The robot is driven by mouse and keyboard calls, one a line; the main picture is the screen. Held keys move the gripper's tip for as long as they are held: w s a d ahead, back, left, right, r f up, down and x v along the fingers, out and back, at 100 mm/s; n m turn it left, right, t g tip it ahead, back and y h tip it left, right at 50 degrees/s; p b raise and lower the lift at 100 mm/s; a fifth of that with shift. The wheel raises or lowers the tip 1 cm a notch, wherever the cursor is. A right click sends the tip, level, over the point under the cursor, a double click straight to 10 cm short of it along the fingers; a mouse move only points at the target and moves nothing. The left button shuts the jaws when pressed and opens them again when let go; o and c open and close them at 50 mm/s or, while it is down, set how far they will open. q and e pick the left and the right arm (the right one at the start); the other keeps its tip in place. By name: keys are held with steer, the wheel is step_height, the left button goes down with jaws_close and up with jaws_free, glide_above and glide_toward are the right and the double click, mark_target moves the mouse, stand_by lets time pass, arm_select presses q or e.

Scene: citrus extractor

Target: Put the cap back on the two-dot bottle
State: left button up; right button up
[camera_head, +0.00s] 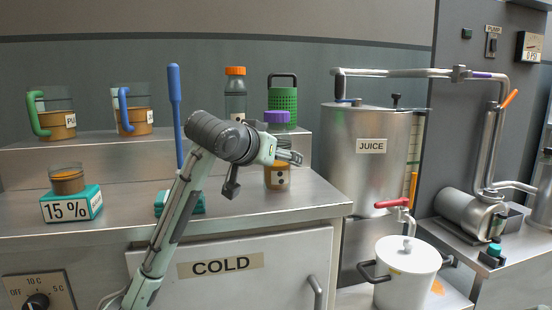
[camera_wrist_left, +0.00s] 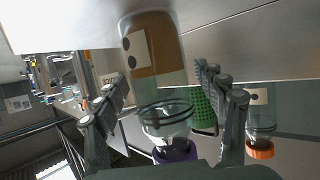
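The two-dot bottle (camera_head: 278,181) stands upright on the counter with orange-brown liquid. It hangs upside down in the left wrist view (camera_wrist_left: 155,62), with its two-dot label facing me. A purple cap (camera_head: 277,117) shows at its top. It also shows at the neck end in the left wrist view (camera_wrist_left: 175,155), partly hidden by my gripper. I cannot tell whether it is seated. My left gripper (camera_head: 292,156) is open in front of the bottle's middle, hiding part of it. Its fingers are apart in the left wrist view (camera_wrist_left: 165,82). My right gripper is not in view.
An orange-capped bottle (camera_head: 235,100) and a green perforated container (camera_head: 283,97) stand behind on the raised shelf. A blue-handled tool (camera_head: 175,110) stands left of my arm. The steel juice tank (camera_head: 365,175) is right of the counter. Free counter lies in front of the bottle.

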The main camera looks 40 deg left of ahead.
arm_select(q)
steer(key=shift+r, duration=0.1)
steer(key=shift+s+r, duration=0.15)
steer(key=p+v, duration=0.2)
steer(key=v, duration=0.9)
steer(key=shift+s+r, duration=0.15)
steer(key=shift+s, duration=0.15)
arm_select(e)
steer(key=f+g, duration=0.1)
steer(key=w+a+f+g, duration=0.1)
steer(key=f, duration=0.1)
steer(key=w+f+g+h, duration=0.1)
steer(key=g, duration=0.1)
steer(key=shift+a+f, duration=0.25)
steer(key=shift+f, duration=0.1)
arm_select(q)
steer(key=shift+d, duration=0.1)
